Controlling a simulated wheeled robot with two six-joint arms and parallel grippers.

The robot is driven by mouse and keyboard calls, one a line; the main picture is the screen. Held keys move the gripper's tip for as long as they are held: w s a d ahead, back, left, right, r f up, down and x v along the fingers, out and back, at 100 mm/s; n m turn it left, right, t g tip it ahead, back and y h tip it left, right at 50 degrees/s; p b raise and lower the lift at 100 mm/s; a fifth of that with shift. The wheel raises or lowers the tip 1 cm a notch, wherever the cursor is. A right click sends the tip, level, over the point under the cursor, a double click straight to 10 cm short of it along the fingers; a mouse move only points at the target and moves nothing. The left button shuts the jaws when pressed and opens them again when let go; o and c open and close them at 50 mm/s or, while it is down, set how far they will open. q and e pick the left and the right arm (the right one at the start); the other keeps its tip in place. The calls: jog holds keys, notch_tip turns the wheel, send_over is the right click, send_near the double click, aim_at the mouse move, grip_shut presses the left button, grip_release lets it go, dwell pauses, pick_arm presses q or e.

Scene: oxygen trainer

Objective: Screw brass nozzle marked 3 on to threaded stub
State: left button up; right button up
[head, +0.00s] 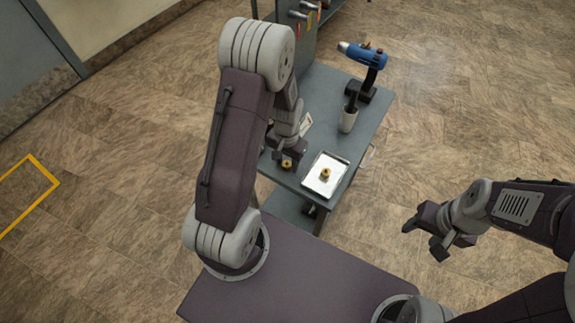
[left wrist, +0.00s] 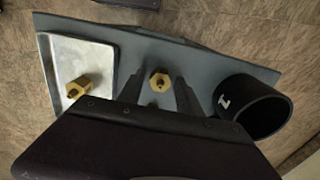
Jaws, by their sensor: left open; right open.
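One brass nozzle (head: 325,174) stands on the silver tray (head: 316,187); it also shows in the left wrist view (left wrist: 77,89). A second brass piece (head: 286,164) is on the grey table to the left of the tray, and shows in the left wrist view (left wrist: 160,79). My left gripper (head: 286,155) is open, its fingers close to this second piece and on either side of it in the wrist picture; I cannot tell whether they touch it. No number is readable on either brass piece. I cannot identify the threaded stub. My right gripper (head: 423,237) is open and empty, away from the table.
A dark cylinder with a white mark (left wrist: 252,106) stands right of the fingers in the wrist view. A grey cup (head: 348,119) and a blue drill-like tool (head: 363,55) stand farther back on the table (head: 330,88). A tool panel is behind.

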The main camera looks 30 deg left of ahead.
aim_at(287, 162)
pick_arm(q)
jog(key=shift+p, duration=0.3)
jog(key=shift+c, duration=0.3)
grip_shut()
notch_tip(287, 162, up, 4)
jog(key=p, duration=0.4)
jog(key=shift+r, duration=0.1)
